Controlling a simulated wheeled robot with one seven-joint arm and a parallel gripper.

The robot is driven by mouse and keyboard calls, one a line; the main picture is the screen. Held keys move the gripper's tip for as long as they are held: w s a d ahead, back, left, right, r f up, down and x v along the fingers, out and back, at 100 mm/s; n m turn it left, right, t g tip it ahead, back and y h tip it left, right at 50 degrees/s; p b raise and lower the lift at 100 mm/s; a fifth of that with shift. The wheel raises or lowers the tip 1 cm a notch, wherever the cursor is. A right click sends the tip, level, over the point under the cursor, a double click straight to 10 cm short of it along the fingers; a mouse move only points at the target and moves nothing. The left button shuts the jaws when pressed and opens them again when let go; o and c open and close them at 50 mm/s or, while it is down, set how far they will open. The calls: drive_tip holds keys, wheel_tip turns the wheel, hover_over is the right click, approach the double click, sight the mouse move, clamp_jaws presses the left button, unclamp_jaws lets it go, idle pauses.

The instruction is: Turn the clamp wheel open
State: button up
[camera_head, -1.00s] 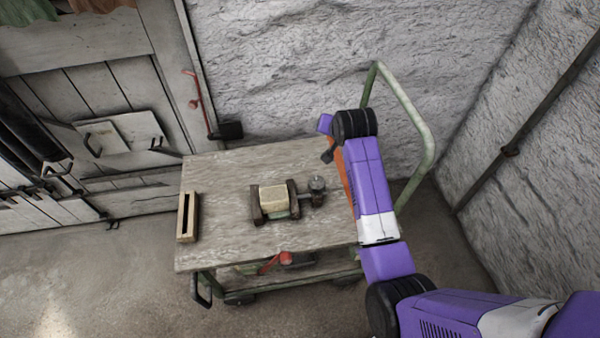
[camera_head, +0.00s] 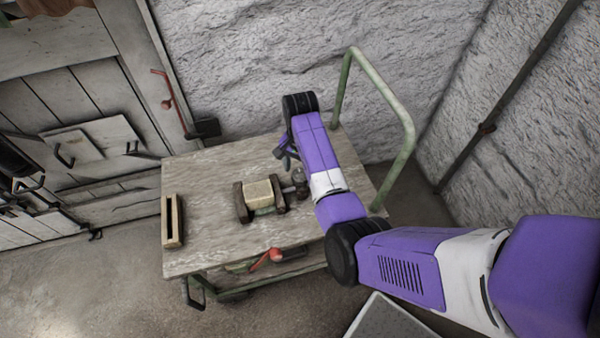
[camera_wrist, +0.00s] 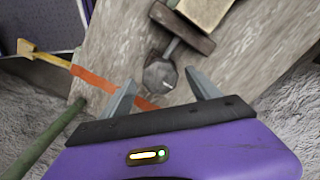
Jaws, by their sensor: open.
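The clamp (camera_head: 240,205) lies on the worktop of a cart, with a pale block (camera_head: 258,194) between its two dark jaws. Its dark wheel (camera_head: 299,177) is at the right end of the screw, close to my arm. In the wrist view the wheel (camera_wrist: 160,75) is a dark faceted knob on a metal rod, and one clamp jaw (camera_wrist: 182,28) shows above it. My gripper (camera_wrist: 160,79) is open, with the wheel just ahead of and between its fingertips. I see no clear contact. In the head view my gripper (camera_head: 284,155) is partly hidden by my arm.
The cart's worktop (camera_head: 210,240) is mostly bare. A slotted wooden block (camera_head: 173,222) stands at its left edge. A green rail (camera_head: 398,110) rises at the right. A rough wall stands behind.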

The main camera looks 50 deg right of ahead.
drive_tip(key=shift+f, duration=0.95)
drive_tip(key=shift+c, duration=0.4)
drive_tip(key=c, duration=1.3)
drive_tip(key=shift+o, duration=0.2)
